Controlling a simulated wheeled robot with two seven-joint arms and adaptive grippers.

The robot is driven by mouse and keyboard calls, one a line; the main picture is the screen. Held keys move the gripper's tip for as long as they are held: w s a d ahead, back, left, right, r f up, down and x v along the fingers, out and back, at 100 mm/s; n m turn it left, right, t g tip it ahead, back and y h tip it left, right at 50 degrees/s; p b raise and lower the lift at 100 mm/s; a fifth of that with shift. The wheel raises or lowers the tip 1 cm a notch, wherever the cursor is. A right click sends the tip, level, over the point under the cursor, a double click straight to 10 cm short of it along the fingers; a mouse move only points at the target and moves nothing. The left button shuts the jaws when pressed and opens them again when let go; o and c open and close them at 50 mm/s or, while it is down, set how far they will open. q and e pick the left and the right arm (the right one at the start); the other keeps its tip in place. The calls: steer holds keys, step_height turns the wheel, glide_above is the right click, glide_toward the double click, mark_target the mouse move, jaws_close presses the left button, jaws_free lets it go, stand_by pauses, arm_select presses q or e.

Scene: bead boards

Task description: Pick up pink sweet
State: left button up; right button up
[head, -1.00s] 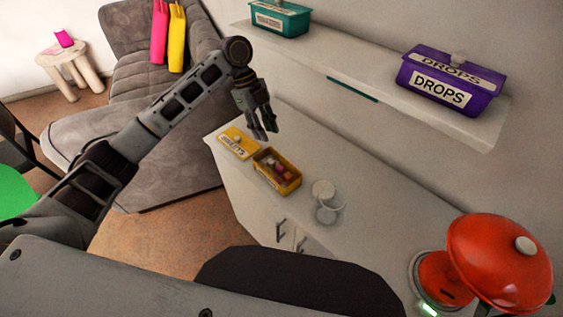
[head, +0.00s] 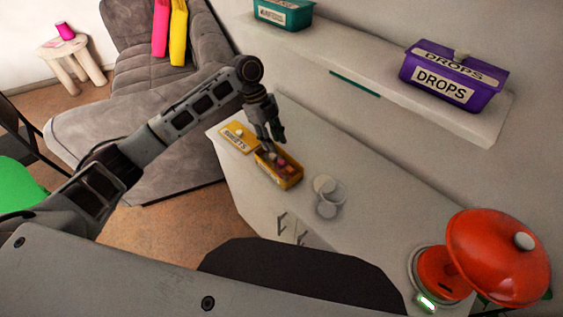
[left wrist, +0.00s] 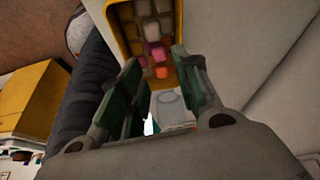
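The pink sweet (head: 281,161) lies among other sweets in an open yellow box (head: 291,183) on the counter. In the left wrist view, pink pieces (left wrist: 157,51) show near the box's lower end, beside orange and brown sweets. The box wall (left wrist: 179,18) shows at the top of that view. My left gripper (head: 275,147) points down at the far end of the box, just above or at its rim. In the left wrist view its two fingers (left wrist: 160,75) are apart with nothing held between them. My right gripper is not in view.
A yellow lid (head: 240,145) with a knob lies beside the box. A clear glass jar (head: 328,204) with a pale lid stands to the right. A red appliance (head: 498,255) is at lower right. A purple box (head: 452,85) and a teal box (head: 283,14) sit on the wall shelf.

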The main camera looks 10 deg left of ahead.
mark_target(281, 161)
arm_select(q)
steer(key=shift+p+x, duration=0.55)
steer(key=shift+x, duration=3.25)
steer(key=shift+s, duration=0.15)
steer(key=shift+s, duration=0.1)
steer(key=c, duration=0.4)
steer(key=shift+c, duration=0.3)
